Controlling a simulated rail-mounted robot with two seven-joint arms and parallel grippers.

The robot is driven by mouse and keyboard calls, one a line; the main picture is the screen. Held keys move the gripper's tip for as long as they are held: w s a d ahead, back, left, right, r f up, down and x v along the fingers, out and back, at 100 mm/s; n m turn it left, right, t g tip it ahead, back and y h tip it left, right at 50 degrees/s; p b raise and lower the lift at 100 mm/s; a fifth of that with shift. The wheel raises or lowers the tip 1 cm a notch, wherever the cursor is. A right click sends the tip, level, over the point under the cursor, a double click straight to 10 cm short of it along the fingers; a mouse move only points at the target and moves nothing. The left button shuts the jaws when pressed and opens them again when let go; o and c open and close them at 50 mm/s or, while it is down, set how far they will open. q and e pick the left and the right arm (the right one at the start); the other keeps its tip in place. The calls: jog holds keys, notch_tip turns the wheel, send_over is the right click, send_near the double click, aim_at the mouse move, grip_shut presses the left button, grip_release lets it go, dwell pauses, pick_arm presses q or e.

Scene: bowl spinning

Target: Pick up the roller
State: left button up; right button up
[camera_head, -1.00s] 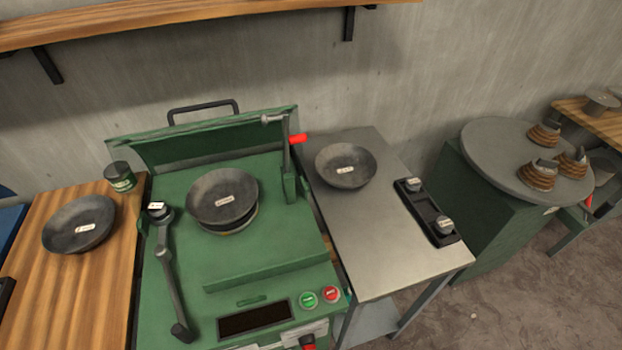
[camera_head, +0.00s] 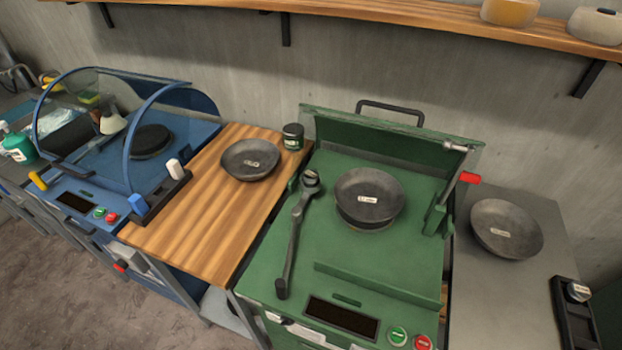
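No object is plainly identifiable as the roller. A dark jointed lever (camera_head: 296,232) with a small label at its upper end lies along the left side of the green machine (camera_head: 270,270). A black holder (camera_head: 572,318) at the right edge, partly cut off, carries a grey labelled knob-like piece (camera_head: 578,292). A grey bowl (camera_head: 369,190) sits on the green machine's round mount. Neither of my grippers is in view.
A second bowl (camera_head: 250,159) and a dark green jar (camera_head: 293,136) stand on the wooden table (camera_head: 190,225). A third bowl (camera_head: 505,228) is on the grey metal table (camera_head: 490,300). A red-handled lever (camera_head: 455,180) rises at the green machine's right. A wooden shelf (camera_head: 400,22) runs above.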

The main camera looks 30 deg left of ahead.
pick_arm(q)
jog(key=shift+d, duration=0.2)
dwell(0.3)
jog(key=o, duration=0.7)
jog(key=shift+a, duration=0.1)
